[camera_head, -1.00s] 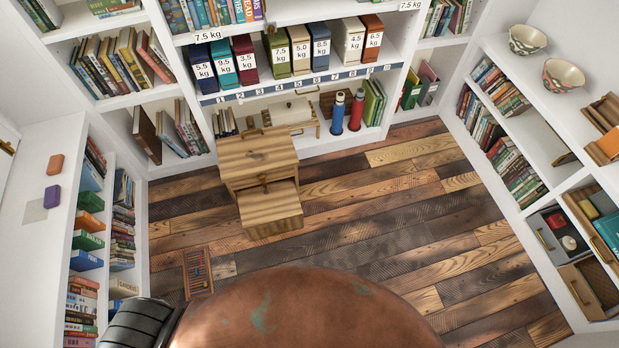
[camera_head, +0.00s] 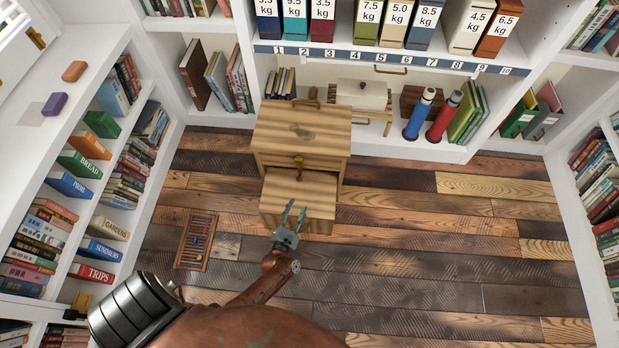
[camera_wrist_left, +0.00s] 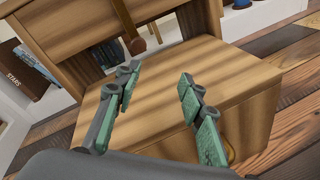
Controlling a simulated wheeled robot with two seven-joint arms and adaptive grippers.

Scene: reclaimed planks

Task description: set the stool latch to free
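The wooden step stool (camera_head: 303,131) stands on the plank floor against the back shelves, with a lower step (camera_head: 298,191) in front. My left gripper (camera_head: 294,211) is open and empty in front of the lower step. In the left wrist view its two green-padded fingers (camera_wrist_left: 160,73) are apart over the step top. My right gripper is not in view.
Shelves with binders (camera_head: 400,22) and books stand behind the stool; a blue bottle (camera_head: 420,114) and a red bottle (camera_head: 443,118) stand right of it. An abacus-like frame (camera_head: 196,240) lies on the floor at left. The floor to the right is clear.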

